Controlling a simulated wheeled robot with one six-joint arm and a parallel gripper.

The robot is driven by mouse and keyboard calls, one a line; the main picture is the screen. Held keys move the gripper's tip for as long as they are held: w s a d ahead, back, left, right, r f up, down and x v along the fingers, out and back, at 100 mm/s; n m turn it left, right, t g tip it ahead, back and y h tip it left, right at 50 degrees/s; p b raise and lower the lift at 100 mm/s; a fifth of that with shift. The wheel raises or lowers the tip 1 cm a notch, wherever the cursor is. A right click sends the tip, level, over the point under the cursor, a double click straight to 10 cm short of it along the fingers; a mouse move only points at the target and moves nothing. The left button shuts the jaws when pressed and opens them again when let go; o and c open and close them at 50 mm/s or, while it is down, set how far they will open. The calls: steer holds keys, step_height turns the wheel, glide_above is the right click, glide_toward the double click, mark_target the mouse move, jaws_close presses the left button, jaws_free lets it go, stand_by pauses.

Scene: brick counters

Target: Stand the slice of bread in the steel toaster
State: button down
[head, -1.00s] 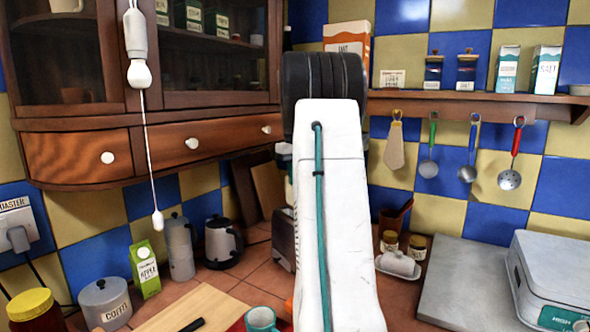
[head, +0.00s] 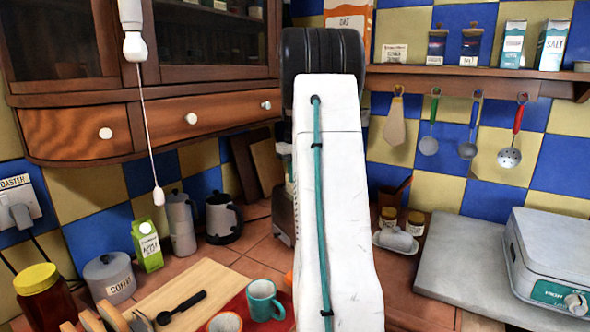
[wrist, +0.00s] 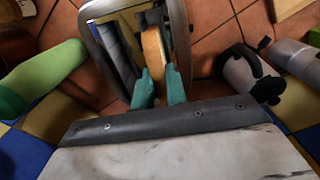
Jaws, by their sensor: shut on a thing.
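In the wrist view the bread slice (wrist: 153,50) shows as a tan, edge-on strip. My gripper (wrist: 159,82), with its teal fingers, is shut on the slice's near end. The steel toaster (wrist: 181,22) is seen from above, its bright rim around the slice and a dark slot to the left. The slice lines up with the right-hand slot; I cannot tell how deep it sits. In the head view my white arm hides the gripper and slice, and only the toaster's left side (head: 283,215) shows beside it.
A dark kettle (head: 222,218), a moka pot (head: 181,225) and a green carton (head: 147,246) stand left of the toaster. A teal mug (head: 263,300) and a cutting board (head: 175,293) lie nearer. A butter dish (head: 396,240) and jars stand to the right.

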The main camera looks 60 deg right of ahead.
steer(key=shift+f, duration=0.2)
steer(key=c, duration=1.3)
jaws_free()
steer(key=shift+c, duration=0.2)
steer(key=shift+r, duration=0.1)
step_height(320, 180, up, 8)
steer(key=shift+f, duration=0.2)
